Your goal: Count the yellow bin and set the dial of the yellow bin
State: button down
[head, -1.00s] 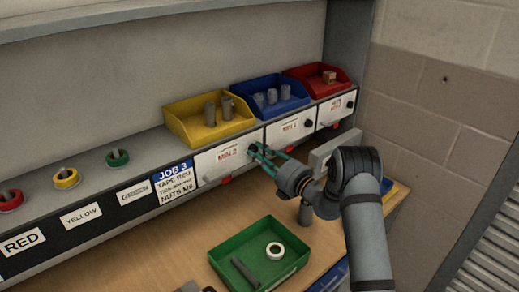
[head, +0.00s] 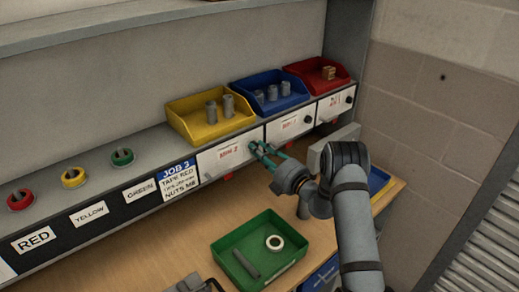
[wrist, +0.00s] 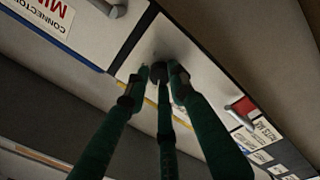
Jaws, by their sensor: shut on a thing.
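The yellow bin (head: 204,134) stands on the shelf with two grey cylindrical parts (head: 219,108) visible in it. Below it is a white front plate (head: 222,158) with a red label that seems to read MIN 2. A small dark dial (wrist: 162,72) sits at that plate's right end. My gripper (head: 257,149) is at this dial, its green fingers shut on it from both sides. In the wrist view my gripper (wrist: 163,76) shows the fingertips either side of the dial. The dial's pointer setting is hidden or too small to read.
A blue bin (head: 246,100) and a red bin (head: 338,81) stand to the right with similar plates. A job card (head: 179,178) is left of the yellow bin's plate. A green tray (head: 226,266) with a white ring and grey rod lies on the bench below.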

jog(key=shift+d, duration=0.1)
dwell(0.3)
jog(key=c, duration=1.5)
grip_release()
jog(key=v, duration=1.2)
jog(key=x, duration=1.2)
